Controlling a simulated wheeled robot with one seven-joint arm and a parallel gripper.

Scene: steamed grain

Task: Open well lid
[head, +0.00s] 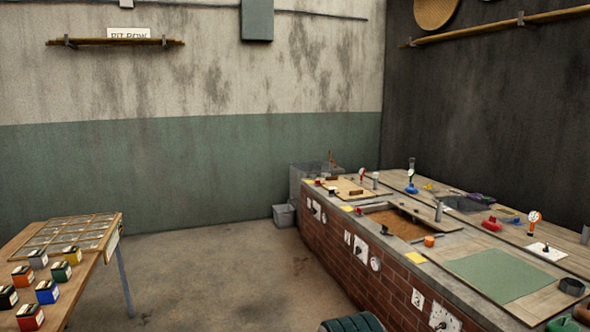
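A long brick counter (380,255) runs along the right side, with several wells let into its grey top. One well (393,224) is uncovered and shows brown grain-like contents. A flat wooden lid (352,193) lies at the counter's far end, with small items on it. A larger wooden board with a green mat (497,273) lies flat at the near end. More boards (425,186) lie along the counter's back row. I cannot tell which lid the task means. My gripper is not in view.
At left stands a table (62,262) with a sectioned tray (70,236) and several coloured boxes (46,291). A grey bin (284,215) stands on the floor by the counter's far end. Small markers and gauges crowd the counter. The floor (200,275) between is clear.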

